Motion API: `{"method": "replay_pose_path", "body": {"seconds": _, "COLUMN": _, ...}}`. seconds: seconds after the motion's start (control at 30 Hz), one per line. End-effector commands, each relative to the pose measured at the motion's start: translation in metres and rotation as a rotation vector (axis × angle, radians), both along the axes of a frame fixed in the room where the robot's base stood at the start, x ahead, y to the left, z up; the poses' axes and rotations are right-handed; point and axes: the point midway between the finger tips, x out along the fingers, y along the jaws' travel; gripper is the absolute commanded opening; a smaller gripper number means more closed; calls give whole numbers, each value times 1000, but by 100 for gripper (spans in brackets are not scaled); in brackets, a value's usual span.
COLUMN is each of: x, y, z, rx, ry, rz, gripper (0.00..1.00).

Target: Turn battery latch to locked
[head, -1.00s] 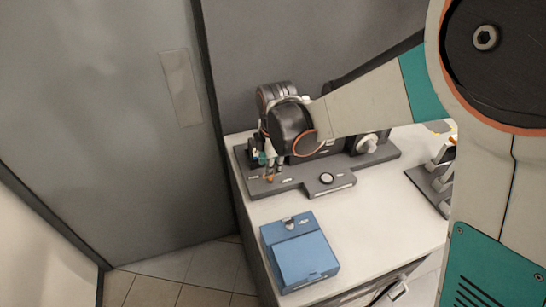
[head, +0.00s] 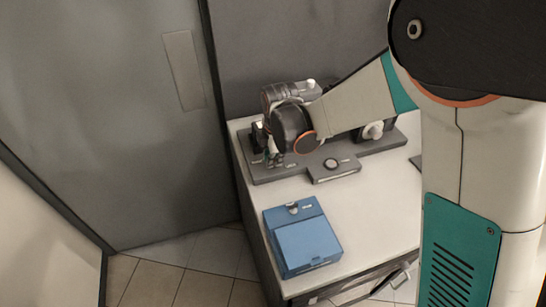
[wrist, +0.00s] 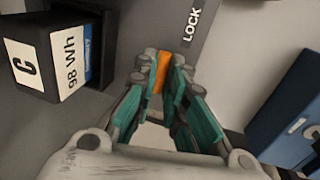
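The orange battery latch (wrist: 160,72) shows in the wrist view between the fingertips of my gripper (wrist: 163,75). The teal fingers are close together, with a tip on each side of the latch, and appear to hold it. The word LOCK (wrist: 192,23) is printed on the grey panel just beyond the latch. A black battery block (wrist: 60,55), labelled "C" and "98 Wh", sits left of the fingers. In the head view my gripper (head: 273,159) is low at the left end of the grey fixture (head: 270,175); my wrist hides much of that end, and the latch is not clear there.
The fixture stands on a white-topped cabinet (head: 370,205). A blue box (head: 304,240) is in front of it and also at the right in the wrist view (wrist: 295,110). The cabinet top's right-front area is clear.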

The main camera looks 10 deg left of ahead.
Motion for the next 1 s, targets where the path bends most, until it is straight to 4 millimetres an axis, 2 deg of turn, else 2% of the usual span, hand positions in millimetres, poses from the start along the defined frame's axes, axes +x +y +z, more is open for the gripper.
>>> {"method": "replay_pose_path", "body": {"seconds": 0.27, "x": 1, "y": 1, "z": 0, "rx": 1, "ry": -2, "rz": -23, "gripper": 0}}
{"method": "replay_pose_path", "body": {"seconds": 0.47, "x": 1, "y": 2, "z": 0, "rx": 1, "ry": -3, "rz": -111, "gripper": 0}}
{"method": "replay_pose_path", "body": {"seconds": 1.0, "x": 3, "y": 4, "z": 1, "rx": 1, "ry": -4, "rz": -591, "gripper": 0}}
